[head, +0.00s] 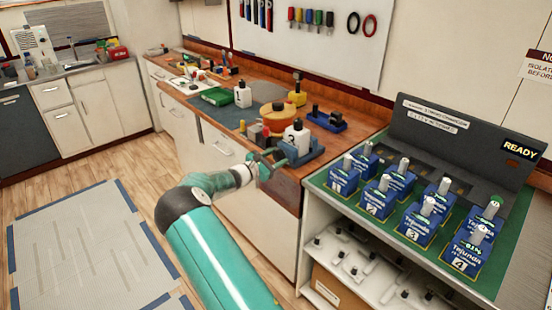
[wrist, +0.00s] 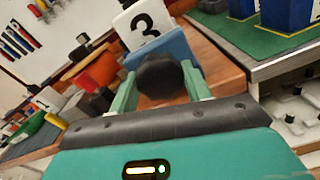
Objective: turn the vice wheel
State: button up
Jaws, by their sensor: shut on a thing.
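A blue bench vice (head: 308,155) sits at the near corner of the wooden workbench. A white block marked 3 (head: 297,137) stands upright in it; the block also shows in the wrist view (wrist: 143,24). The dark round vice wheel (wrist: 161,74) faces me at the front of the vice. My gripper (head: 272,163) is at the bench's front edge, and in the wrist view its two green fingers (wrist: 160,85) are shut on the wheel, one on each side. The wheel's shaft is hidden behind it.
Right of the vice, a lower green-topped cabinet (head: 322,181) holds several blue breaker boxes (head: 418,222) before a dark panel reading READY (head: 520,150). Left along the bench lie an orange round item (head: 277,114), another white block (head: 243,95) and tools.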

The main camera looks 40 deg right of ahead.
jog(key=m, duration=0.7)
jog(key=shift+a, duration=0.1)
dwell(0.5)
jog(key=o, duration=1)
jog(key=a, duration=1.3)
jog(key=shift+s+a, duration=0.2)
jog(key=shift+a, duration=0.15)
jog(key=shift+c, duration=0.5)
